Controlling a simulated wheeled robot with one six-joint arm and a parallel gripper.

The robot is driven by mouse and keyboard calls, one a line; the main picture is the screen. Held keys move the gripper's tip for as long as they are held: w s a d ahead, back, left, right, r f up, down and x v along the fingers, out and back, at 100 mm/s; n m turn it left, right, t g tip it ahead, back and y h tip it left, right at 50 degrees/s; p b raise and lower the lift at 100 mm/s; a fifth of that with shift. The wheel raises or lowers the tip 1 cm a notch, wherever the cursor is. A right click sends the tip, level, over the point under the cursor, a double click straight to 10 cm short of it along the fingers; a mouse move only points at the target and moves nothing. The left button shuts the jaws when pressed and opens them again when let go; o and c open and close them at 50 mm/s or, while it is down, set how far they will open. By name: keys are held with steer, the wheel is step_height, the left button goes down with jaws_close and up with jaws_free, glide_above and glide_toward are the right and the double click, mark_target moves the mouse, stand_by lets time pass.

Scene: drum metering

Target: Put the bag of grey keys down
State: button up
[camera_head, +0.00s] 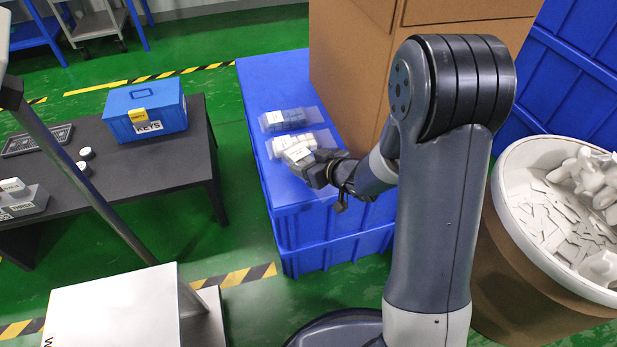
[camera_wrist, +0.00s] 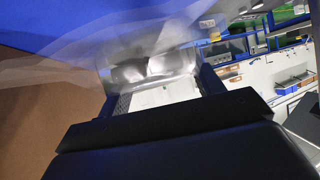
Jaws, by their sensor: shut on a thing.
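My gripper (camera_head: 317,168) is shut on a clear plastic bag of pale grey pieces (camera_head: 299,155) with a white label, at the blue crate's left part. In the wrist view the bag (camera_wrist: 155,72) shows as crumpled clear film with a white patch between my two fingers (camera_wrist: 163,93). The held bag is over or on the blue crate top (camera_head: 270,72); I cannot tell whether it touches. A bag with pale contents (camera_head: 285,141) shows right behind it, partly overlapped. A bag of blue-grey pieces (camera_head: 288,119) lies farther back on the crate.
A dark table (camera_head: 165,165) at left holds a blue box marked KEYS (camera_head: 147,110). A drum (camera_head: 510,190) of white pieces stands at right. The crate's back left is bare.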

steer(key=shift+f+b, duration=0.8)
steer(key=shift+f, duration=1.1)
steer(key=shift+f, duration=0.2)
steer(key=o, duration=1.2)
steer(key=shift+s+d+r, duration=0.2)
steer(key=shift+r, duration=0.2)
steer(key=p+v, duration=0.3)
steer(key=v, duration=0.8)
steer(key=shift+s, duration=0.25)
steer(key=shift+d, duration=0.1)
